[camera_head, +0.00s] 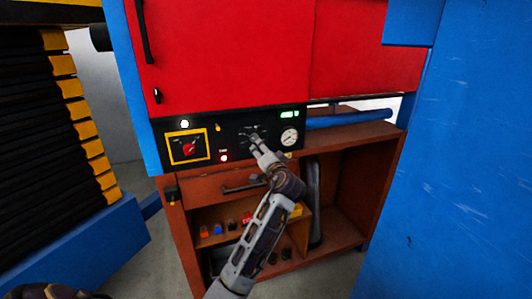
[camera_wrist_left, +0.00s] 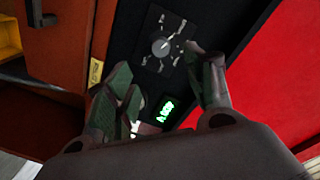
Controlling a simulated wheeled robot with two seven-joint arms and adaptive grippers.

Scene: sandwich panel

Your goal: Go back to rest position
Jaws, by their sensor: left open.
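The black control panel (camera_head: 232,137) runs below the red doors. It carries a red rotary switch (camera_head: 189,148) on a yellow plate, a white light, a red light, a green display (camera_head: 289,114) and a round gauge (camera_head: 289,137). My left gripper (camera_head: 255,143) is in front of the panel's middle, left of the gauge. In the left wrist view my left gripper (camera_wrist_left: 166,78) is open, with nothing visible between its fingers. A grey knob (camera_wrist_left: 160,46) on the panel shows beyond the fingertips, with the green display (camera_wrist_left: 167,110) nearby. My right gripper is not in view.
Red doors (camera_head: 225,55) stand above the panel. A brown cabinet with a drawer (camera_head: 215,188) and open shelves (camera_head: 343,190) is below. A large blue panel (camera_head: 455,190) stands at right, black-and-yellow stacked parts (camera_head: 45,115) at left. Some grey floor is free at bottom left.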

